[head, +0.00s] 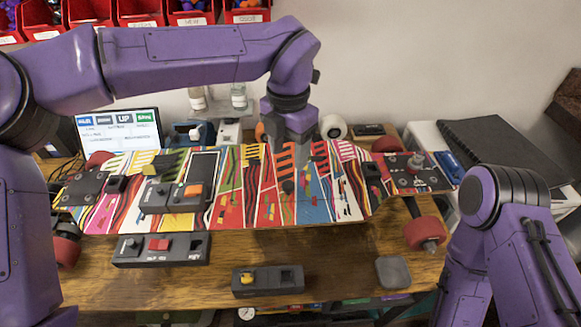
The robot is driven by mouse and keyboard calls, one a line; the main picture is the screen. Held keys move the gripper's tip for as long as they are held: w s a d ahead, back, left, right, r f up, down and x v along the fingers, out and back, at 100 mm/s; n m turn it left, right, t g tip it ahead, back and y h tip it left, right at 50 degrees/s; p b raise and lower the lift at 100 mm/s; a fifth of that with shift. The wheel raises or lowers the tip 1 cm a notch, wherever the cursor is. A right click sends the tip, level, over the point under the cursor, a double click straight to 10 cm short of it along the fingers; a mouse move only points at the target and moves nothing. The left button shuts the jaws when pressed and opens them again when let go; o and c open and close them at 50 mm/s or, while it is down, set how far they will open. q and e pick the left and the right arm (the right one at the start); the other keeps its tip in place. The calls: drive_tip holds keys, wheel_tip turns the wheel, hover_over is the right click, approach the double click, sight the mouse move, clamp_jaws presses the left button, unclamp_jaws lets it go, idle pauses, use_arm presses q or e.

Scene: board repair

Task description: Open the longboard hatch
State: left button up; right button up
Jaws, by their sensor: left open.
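The longboard (236,205) lies across the wooden table in the head view, with a multicolored striped surface and red wheels. My left gripper (296,186) points down over the middle of the board, with its jaws open and nothing seen between them. It hides part of the board under it; I cannot tell whether it touches the surface. I cannot make out the hatch for certain; slotted orange patches show beside the gripper, and a dark rectangular panel (204,164) lies left of it. My right arm is at the right, its gripper out of view.
A control box (170,197) with an orange button sits on the board. Two more dark boxes, one with a red button (190,249) and one with a yellow knob (284,281), lie in front. A monitor (119,131), red bins (140,12) and bottles stand behind.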

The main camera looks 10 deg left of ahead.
sight(289, 184)
use_arm(q)
wheel_tip(289, 184, down, 8)
drive_tip(key=shift+s+f, duration=0.15)
drive_tip(key=shift+f, duration=0.1)
drive_tip(key=shift+s, duration=0.15)
clamp_jaws()
